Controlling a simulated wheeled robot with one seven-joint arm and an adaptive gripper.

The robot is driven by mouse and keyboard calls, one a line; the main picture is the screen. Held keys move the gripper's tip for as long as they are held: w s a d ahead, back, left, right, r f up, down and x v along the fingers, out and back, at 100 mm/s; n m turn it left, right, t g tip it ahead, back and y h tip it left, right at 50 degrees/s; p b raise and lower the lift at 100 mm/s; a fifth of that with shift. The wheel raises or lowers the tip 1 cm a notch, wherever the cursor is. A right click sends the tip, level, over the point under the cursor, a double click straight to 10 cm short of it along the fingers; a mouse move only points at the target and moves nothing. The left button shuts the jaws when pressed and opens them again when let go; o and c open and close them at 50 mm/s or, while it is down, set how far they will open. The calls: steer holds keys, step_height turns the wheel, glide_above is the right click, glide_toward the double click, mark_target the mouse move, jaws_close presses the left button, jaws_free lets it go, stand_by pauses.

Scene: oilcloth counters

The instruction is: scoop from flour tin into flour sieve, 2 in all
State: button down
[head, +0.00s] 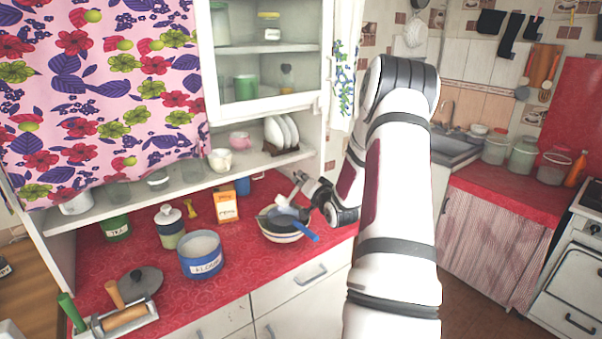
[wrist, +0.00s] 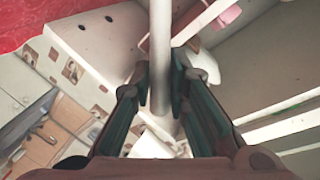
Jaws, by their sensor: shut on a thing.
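The flour tin (head: 200,262) is blue, labelled and open, with pale flour showing inside, on the red counter. The flour sieve, with a blue handle (head: 302,231), rests over a pale bowl (head: 283,238) to the right of the tin. My gripper (head: 308,187) is above the right side of the sieve, shut on the scoop's pale handle (head: 298,179). The wrist view shows the round handle (wrist: 160,45) between both fingers (wrist: 160,88). The scoop's whitish head appears low over the sieve; I cannot tell whether it touches or what it holds.
An orange box (head: 227,207) and a lidded jar (head: 171,232) stand behind the tin. A green tea tin (head: 117,229) is at left. A dark lid (head: 142,281) and a tray with a rolling pin (head: 125,318) lie front left. Shelves overhang the counter's back.

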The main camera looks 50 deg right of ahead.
steer(key=shift+s+d+f+m+y+p, duration=0.25)
steer(key=shift+d+f+m+p, duration=0.25)
steer(key=shift+f+m, duration=0.35)
steer(key=shift+s+d+f+m+y+p, duration=0.2)
steer(key=shift+d+f+m+p, duration=0.25)
steer(key=shift+f+m, duration=0.45)
steer(key=shift+s+d+f+m+y+p, duration=0.15)
steer(key=shift+d+f+m+y+p, duration=0.15)
steer(key=shift+f+m+p, duration=0.55)
